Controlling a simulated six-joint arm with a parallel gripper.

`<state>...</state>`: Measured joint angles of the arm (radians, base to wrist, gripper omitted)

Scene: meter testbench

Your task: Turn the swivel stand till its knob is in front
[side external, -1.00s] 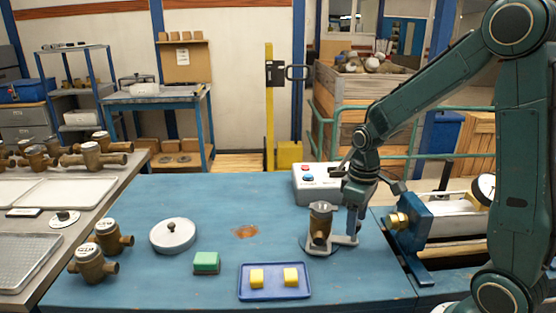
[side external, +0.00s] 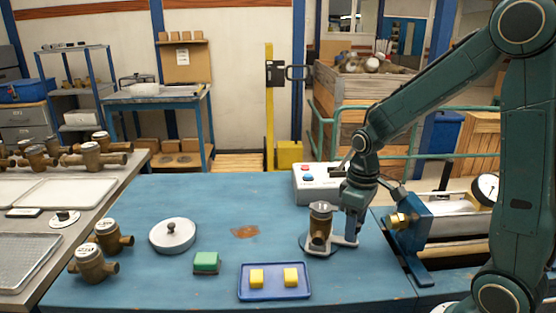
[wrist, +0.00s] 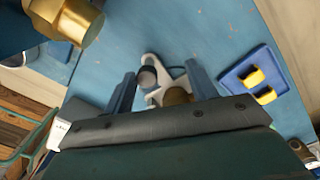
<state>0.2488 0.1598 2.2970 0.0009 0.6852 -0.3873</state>
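The swivel stand (side external: 322,249) is a pale round base with an arm reaching to the right on the blue bench. It carries an upright brass meter (side external: 320,226) with a grey top. In the wrist view, the stand's dark round knob (wrist: 147,78) sits at the end of a pale arm (wrist: 153,62), and the meter (wrist: 178,96) is partly hidden by my gripper body. My gripper (side external: 351,236) is low over the arm's right end. In the wrist view my gripper (wrist: 160,70) has its fingers apart, with the knob between them, nearer the left finger.
A blue tray (side external: 275,294) with two yellow blocks lies in front of the stand. A blue clamp fixture (side external: 417,240) with a brass fitting stands close to the right. A grey button box (side external: 317,184) is behind. A green block (side external: 206,262) and a lidded dish (side external: 172,236) lie left.

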